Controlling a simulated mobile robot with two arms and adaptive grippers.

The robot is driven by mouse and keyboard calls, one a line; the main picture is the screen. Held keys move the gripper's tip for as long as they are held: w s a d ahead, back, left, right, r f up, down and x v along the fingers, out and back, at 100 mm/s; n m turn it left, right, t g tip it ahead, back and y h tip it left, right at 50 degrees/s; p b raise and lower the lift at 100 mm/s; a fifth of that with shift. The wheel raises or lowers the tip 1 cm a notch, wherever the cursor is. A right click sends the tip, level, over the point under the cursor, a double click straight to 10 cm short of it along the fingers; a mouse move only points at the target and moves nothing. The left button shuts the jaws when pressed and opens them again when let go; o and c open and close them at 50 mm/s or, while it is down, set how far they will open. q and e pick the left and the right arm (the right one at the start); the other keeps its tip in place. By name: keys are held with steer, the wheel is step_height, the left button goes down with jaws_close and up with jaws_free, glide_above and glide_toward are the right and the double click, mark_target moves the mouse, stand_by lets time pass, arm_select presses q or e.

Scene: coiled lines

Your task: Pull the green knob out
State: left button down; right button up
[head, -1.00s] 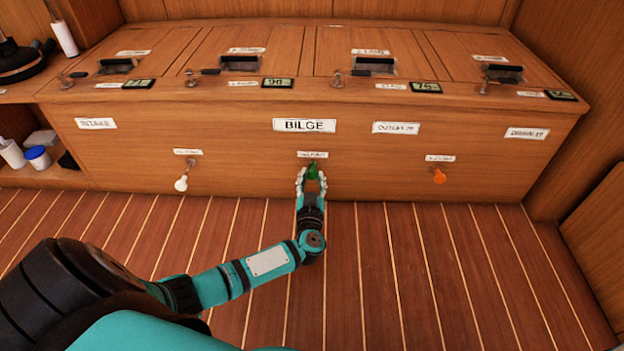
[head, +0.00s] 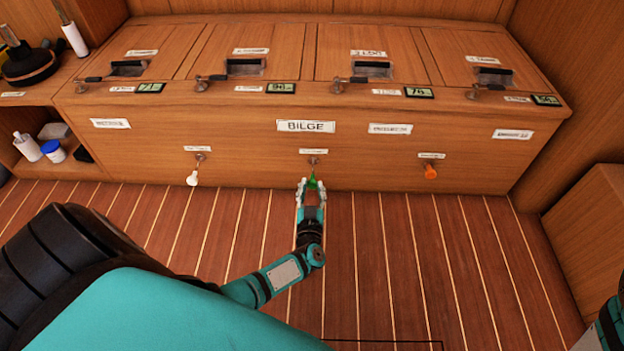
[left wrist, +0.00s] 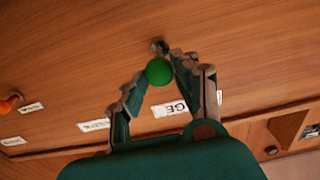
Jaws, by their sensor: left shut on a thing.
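The green knob (head: 312,182) is in front of the wooden panel, below the metal fitting (head: 314,161) under the BILGE label (head: 306,126). My left gripper (head: 311,187) is shut on it, and its fingers hide part of it. In the left wrist view the round green knob (left wrist: 159,71) sits between the two fingers of my left gripper (left wrist: 160,77), with the metal fitting (left wrist: 159,46) on the panel just beyond.
A white knob (head: 193,178) hangs on the panel to the left and an orange knob (head: 431,172) to the right. Levers and small displays line the top of the cabinet. The striped floor (head: 400,270) before the panel is clear.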

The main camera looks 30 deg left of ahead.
arm_select(q)
steer(key=shift+a+r, duration=0.1)
steer(key=shift+a, duration=0.05)
steer(key=c, duration=1)
jaws_free()
step_height(320, 180, up, 10)
steer(key=shift+f, duration=0.1)
